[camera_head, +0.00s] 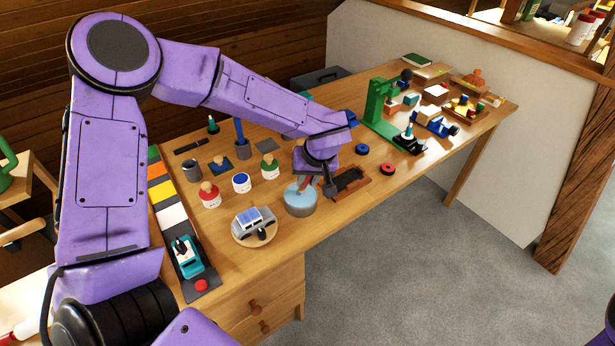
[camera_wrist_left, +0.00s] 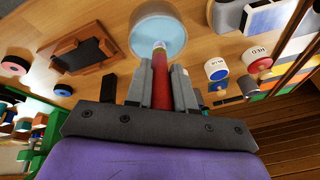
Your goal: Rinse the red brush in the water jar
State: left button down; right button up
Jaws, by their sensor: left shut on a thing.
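My left gripper (camera_head: 318,180) reaches over the workbench and is shut on the red brush. In the left wrist view the red brush (camera_wrist_left: 160,80) stands out between the two fingers, its pale ferrule end pointing at the water jar (camera_wrist_left: 143,42). The water jar (camera_head: 300,204) is a round vessel with pale blue water, just below the gripper in the head view. The brush tip is over or inside the jar's mouth; I cannot tell how deep. My right gripper is not in view.
Paint pots (camera_head: 209,196) stand left of the jar. A toy car (camera_head: 254,222) on a round wooden plate sits in front. A wooden tray with a dark pad (camera_head: 347,181) lies close on the right. A green stand (camera_head: 379,105) rises farther back.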

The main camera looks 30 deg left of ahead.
pick_arm(q)
jog(key=shift+f, duration=0.6)
dwell(0.7)
jog(key=shift+f+p, duration=0.1)
jog(key=shift+p, duration=0.45)
dwell(2.0)
notch_tip(320, 180, up, 7)
jog(key=p, duration=0.9)
jog(key=shift+p, duration=0.35)
